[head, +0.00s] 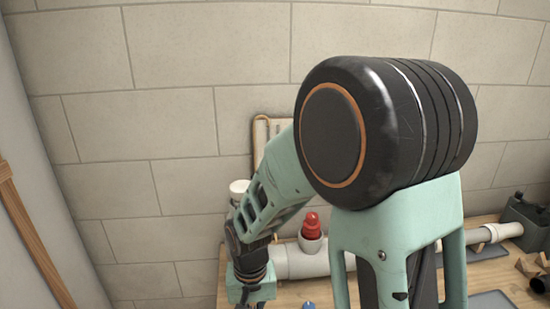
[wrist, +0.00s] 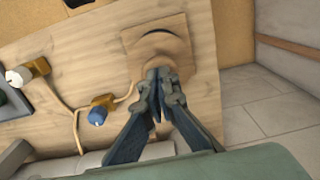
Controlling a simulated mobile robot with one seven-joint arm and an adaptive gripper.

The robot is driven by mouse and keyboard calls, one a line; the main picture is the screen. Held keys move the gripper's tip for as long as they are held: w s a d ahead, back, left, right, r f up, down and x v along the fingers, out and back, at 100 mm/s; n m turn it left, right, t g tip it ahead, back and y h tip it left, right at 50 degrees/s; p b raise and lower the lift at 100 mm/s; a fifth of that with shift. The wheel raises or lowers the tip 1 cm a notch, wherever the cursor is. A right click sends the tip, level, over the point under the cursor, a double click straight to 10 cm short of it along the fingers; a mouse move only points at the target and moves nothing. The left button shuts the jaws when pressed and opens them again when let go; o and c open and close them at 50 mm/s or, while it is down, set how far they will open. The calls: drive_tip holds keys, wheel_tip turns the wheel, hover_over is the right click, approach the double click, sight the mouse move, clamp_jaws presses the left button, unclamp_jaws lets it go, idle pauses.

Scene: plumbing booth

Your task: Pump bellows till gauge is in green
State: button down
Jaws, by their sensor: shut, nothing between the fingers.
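In the wrist view, a tan, rounded piece on a square wooden base (wrist: 160,38) looks like the bellows, though I cannot be sure. My gripper (wrist: 158,74) is shut and empty, its fingertips over the near edge of this piece. I cannot tell whether they touch it. In the head view my own arm covers much of the scene, and the fingertips and bellows do not show. I cannot make out a gauge face or green zone in either view.
A brass fitting with a blue knob (wrist: 97,116) sits left of my gripper, with tan tubing beside it. A grey-white pipe (head: 300,262) runs along the bench, with a red-capped fitting (head: 311,226) on it. A tiled wall (head: 200,120) stands behind.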

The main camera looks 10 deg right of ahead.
drive_tip(key=shift+f+b, duration=0.85)
drive_tip(key=shift+f, duration=0.4)
drive_tip(key=shift+r+p, duration=1.7)
drive_tip(key=shift+r, duration=0.55)
